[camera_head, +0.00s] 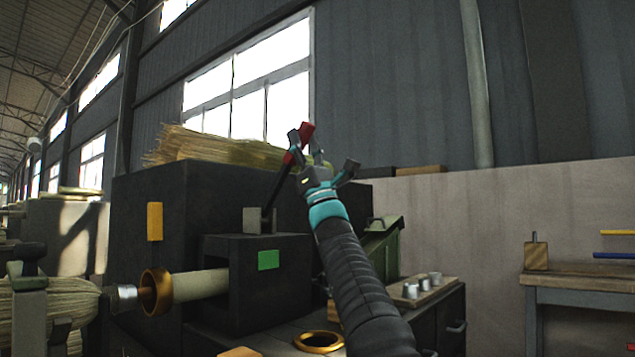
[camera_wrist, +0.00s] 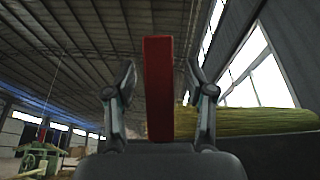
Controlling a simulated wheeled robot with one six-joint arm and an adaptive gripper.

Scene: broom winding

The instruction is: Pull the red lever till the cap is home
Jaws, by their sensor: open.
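The red lever (camera_head: 299,141) stands on the dark machine with a black shaft and a red grip, tilted up to the right. My gripper (camera_head: 322,150) is open at the red grip. In the wrist view the red grip (camera_wrist: 158,88) stands upright between the two open fingers, with a gap on each side. The cap is beside the bound straw at the left.
A dark machine block (camera_head: 150,215) carries a straw bundle (camera_head: 215,147) behind the lever. A wooden board (camera_head: 425,289) with small metal parts lies right of my arm. A workbench (camera_head: 580,285) stands at the far right.

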